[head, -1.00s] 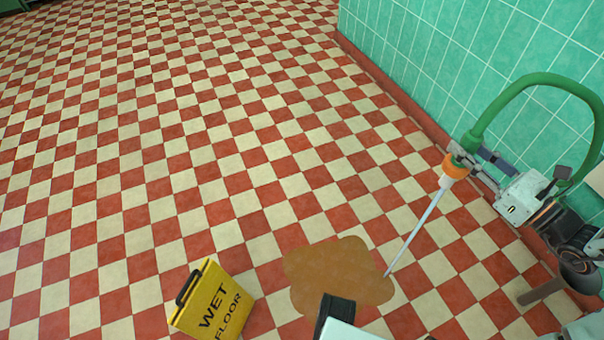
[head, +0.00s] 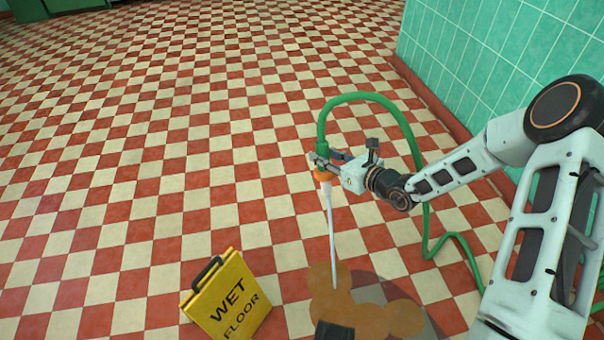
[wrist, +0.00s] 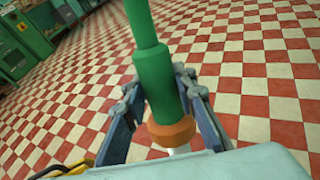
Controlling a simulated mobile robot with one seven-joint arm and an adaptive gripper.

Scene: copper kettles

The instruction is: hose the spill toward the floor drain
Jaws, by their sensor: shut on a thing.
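My gripper (head: 322,165) is shut on the green hose (head: 366,97) just above its orange nozzle (head: 325,176). In the wrist view the fingers (wrist: 160,100) close on both sides of the green hose end, above the orange collar (wrist: 172,132). The nozzle points down and a pale water jet (head: 331,235) runs from it to the floor. The jet lands on the upper left part of the brown spill (head: 375,320), which has a lobed outline. A darker, wet-looking patch (head: 366,280) borders the spill at upper right. I cannot make out a floor drain.
A yellow wet floor sign (head: 228,298) stands left of the spill, close to it. The hose trails down at right (head: 455,238) to the floor beside my arm. A green tiled wall (head: 500,50) rises at right. The checkered floor behind and left is clear.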

